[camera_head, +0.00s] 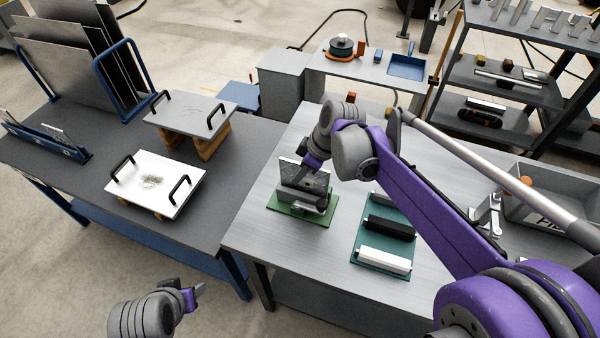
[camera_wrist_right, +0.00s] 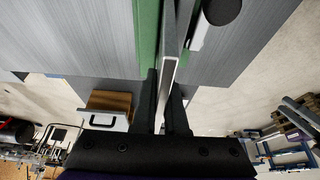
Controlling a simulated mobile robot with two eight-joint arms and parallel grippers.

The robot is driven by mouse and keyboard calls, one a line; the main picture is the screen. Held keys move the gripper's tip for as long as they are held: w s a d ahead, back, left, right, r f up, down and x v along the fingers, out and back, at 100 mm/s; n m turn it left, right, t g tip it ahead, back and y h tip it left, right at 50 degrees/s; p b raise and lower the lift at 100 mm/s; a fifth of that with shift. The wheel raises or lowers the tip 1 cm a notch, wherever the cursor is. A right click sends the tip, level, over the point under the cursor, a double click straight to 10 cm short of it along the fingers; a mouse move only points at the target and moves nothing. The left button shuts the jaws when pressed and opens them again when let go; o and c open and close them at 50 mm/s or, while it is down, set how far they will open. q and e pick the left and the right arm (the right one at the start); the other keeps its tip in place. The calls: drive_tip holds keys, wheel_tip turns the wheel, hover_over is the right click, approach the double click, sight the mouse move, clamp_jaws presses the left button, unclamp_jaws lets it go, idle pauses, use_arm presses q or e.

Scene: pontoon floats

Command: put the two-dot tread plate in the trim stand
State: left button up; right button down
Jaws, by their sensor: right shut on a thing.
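My right gripper (camera_head: 312,162) is shut on a thin grey tread plate (camera_head: 292,175), gripping it near its upper edge. The plate stands upright at the trim stand (camera_head: 279,206), which has a green base and a grey body; whether it is fully seated I cannot tell. Its dots are too small to make out. In the right wrist view the plate (camera_wrist_right: 168,82) shows edge-on between the fingers (camera_wrist_right: 164,108), beside the stand's green base (camera_wrist_right: 147,40). My left gripper (camera_head: 192,296) is low at the bottom left, away from the tables; its finger gap is unclear.
A teal mat (camera_head: 367,262) with black and white bars lies right of the stand. On the dark left table are a white handled plate (camera_head: 155,183), a grey handled plate (camera_head: 190,108) and a blue rack (camera_head: 125,80) of sheets. A grey bin (camera_head: 540,190) is at right.

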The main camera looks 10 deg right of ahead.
drive_tip(key=shift+f, duration=0.15)
drive_tip(key=c, duration=1)
unclamp_jaws()
drive_tip(key=shift+o, duration=0.2)
drive_tip(key=p+v, duration=0.1)
drive_tip(key=v, duration=1.1)
